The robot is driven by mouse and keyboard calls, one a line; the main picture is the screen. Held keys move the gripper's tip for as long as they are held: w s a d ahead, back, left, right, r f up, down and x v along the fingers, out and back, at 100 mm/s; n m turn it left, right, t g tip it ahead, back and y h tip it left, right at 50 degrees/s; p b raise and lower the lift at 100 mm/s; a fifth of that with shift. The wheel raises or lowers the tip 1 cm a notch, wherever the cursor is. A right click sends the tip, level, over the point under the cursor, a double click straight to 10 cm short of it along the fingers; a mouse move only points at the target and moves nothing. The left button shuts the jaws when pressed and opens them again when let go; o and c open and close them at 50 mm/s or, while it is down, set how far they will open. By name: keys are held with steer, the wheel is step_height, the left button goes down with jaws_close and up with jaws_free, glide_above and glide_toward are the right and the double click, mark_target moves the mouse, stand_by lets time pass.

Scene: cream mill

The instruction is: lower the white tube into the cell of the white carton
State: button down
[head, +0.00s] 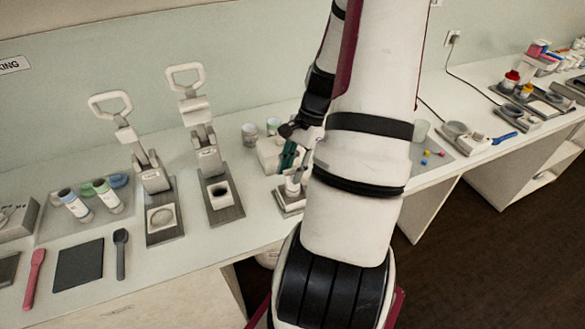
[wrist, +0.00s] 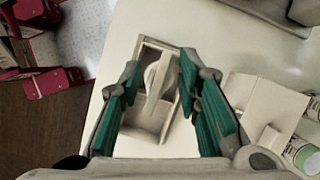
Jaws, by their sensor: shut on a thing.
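My gripper (wrist: 158,72) has teal finger pads on either side of a white tube (wrist: 157,76) and is shut on it. In the head view my gripper (head: 289,157) points down, and the tube (head: 293,186) shows below it. The white carton (wrist: 146,122) lies under the tube in the wrist view, with a divider and open space on its near side. It shows partly in the head view (head: 291,203), where my arm covers its right side. The tube's lower end lies over or within the far part of the carton; I cannot tell how deep.
A second white carton (wrist: 253,103) stands close on the right in the wrist view, with green-labelled tubes (wrist: 306,156) beyond it. Two lever presses (head: 155,180) (head: 208,160) stand to the left in the head view. The white counter around the carton's left side is clear.

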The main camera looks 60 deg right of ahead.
mark_target(289, 188)
steer(key=shift+f, duration=0.5)
steer(key=shift+f, duration=0.3)
steer(key=shift+f+b, duration=0.3)
steer(key=shift+f, duration=0.6)
stand_by(0.8)
steer(key=c, duration=1.1)
jaws_free()
steer(key=shift+r+p, duration=1.5)
steer(key=shift+r, duration=1.55)
